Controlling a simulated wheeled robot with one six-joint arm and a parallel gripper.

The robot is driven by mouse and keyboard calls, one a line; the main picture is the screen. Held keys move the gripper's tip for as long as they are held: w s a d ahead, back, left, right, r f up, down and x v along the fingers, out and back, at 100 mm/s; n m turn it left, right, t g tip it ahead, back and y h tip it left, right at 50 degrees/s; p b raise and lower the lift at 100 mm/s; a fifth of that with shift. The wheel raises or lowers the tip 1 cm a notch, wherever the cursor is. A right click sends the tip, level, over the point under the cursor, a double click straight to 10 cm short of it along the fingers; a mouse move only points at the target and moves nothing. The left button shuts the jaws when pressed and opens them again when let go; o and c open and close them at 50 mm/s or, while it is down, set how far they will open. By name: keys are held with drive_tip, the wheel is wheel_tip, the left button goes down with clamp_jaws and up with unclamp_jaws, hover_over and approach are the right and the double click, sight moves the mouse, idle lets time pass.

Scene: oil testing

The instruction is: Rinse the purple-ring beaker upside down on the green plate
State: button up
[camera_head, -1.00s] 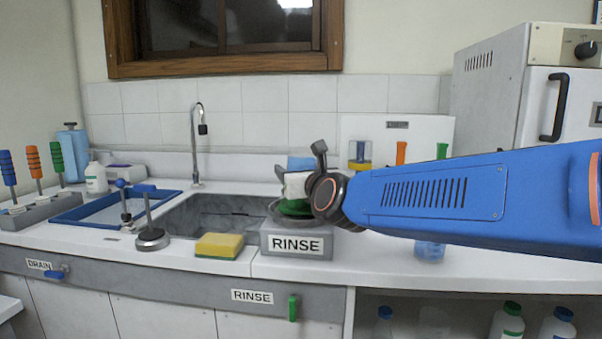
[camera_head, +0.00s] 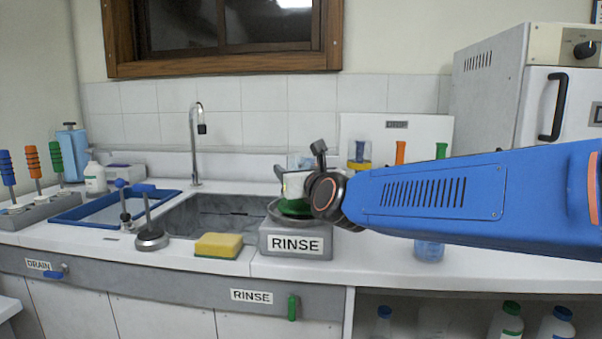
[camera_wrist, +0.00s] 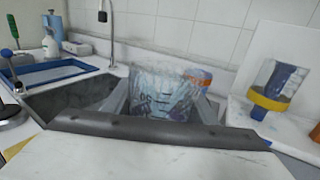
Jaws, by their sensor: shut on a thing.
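My gripper (camera_head: 296,186) is low over the green plate (camera_head: 294,208) of the grey RINSE stand (camera_head: 296,244). It is shut on a clear beaker (camera_wrist: 160,92), which stands between the two fingers in the wrist view. The beaker's wall shows markings and pale streaks. In the head view only a pale upper part of the beaker (camera_head: 300,162) shows above the gripper. I cannot make out its ring colour. The gripper hides the contact with the plate, so I cannot tell whether they touch.
The sink (camera_head: 215,212) with its tap (camera_head: 194,140) lies left of the stand. A yellow sponge (camera_head: 219,245) lies in front. A yellow-ringed beaker (camera_wrist: 268,100) is at the back board, right of the gripper. A bluish clear vessel (camera_head: 429,251) stands under my arm.

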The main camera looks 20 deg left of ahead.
wheel_tip(320, 180, up, 6)
drive_tip(key=shift+r, duration=0.25)
idle(0.9)
